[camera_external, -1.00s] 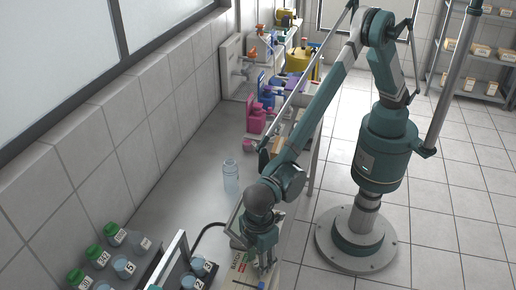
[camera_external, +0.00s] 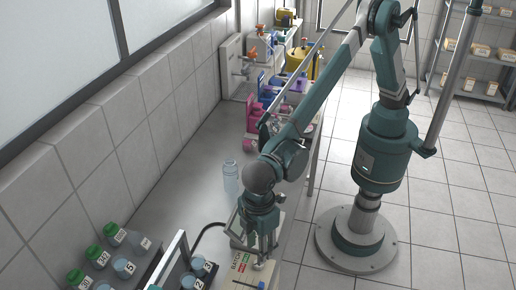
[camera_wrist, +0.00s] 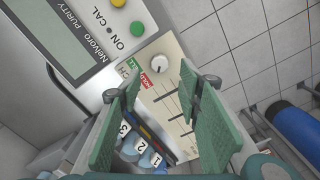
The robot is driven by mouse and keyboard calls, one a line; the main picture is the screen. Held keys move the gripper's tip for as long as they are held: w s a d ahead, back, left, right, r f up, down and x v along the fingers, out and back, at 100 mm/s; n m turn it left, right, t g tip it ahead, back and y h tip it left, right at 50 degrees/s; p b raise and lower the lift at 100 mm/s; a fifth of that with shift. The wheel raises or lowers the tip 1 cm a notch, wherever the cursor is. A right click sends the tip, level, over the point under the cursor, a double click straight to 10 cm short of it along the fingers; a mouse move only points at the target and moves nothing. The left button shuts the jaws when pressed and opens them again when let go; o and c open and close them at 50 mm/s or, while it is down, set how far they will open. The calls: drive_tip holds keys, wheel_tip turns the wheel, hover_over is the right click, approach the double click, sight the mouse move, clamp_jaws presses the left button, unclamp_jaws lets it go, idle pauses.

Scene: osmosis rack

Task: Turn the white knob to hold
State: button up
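The white knob (camera_wrist: 161,63) sits on a beige panel (camera_wrist: 172,46) in the wrist view, with a white pointer mark on its face. A red label (camera_wrist: 146,81), which seems to read HOLD, and a green label (camera_wrist: 133,64) are to its lower left. My gripper (camera_wrist: 163,88) is open, with its two green fingers spread and nothing between them. The knob shows just beyond the fingertips, apart from them. In the external view my gripper (camera_external: 264,250) hangs over the beige panel (camera_external: 240,275); it partly hides the panel there.
A grey meter with a display (camera_wrist: 65,45), a yellow button (camera_wrist: 118,3) and a green button (camera_wrist: 137,28) adjoins the panel. Numbered blue-capped bottles (camera_external: 198,263) stand in a rack to the left. A clear bottle (camera_external: 230,178) stands on the bench behind.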

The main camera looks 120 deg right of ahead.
drive_tip(key=shift+r, duration=2.1)
drive_tip(key=shift+d+r, duration=0.1)
drive_tip(key=s+d+r+m+t, duration=0.1)
drive_tip(key=s+d+r+t, duration=0.2)
drive_tip(key=s+d+r, duration=1.7)
drive_tip(key=s+d+f+t, duration=0.1)
drive_tip(key=s+d, duration=0.3)
drive_tip(key=s, duration=0.5)
drive_tip(key=s+d+f+m+t, duration=0.1)
drive_tip(key=s+d+f, duration=0.2)
drive_tip(key=s, duration=0.7)
drive_tip(key=s+d+f+t, duration=0.2)
drive_tip(key=s+d, duration=0.5)
drive_tip(key=s, duration=0.2)
drive_tip(key=shift+s+f, duration=0.3)
drive_tip(key=shift+f, duration=0.1)
drive_tip(key=shift+b, duration=0.3)
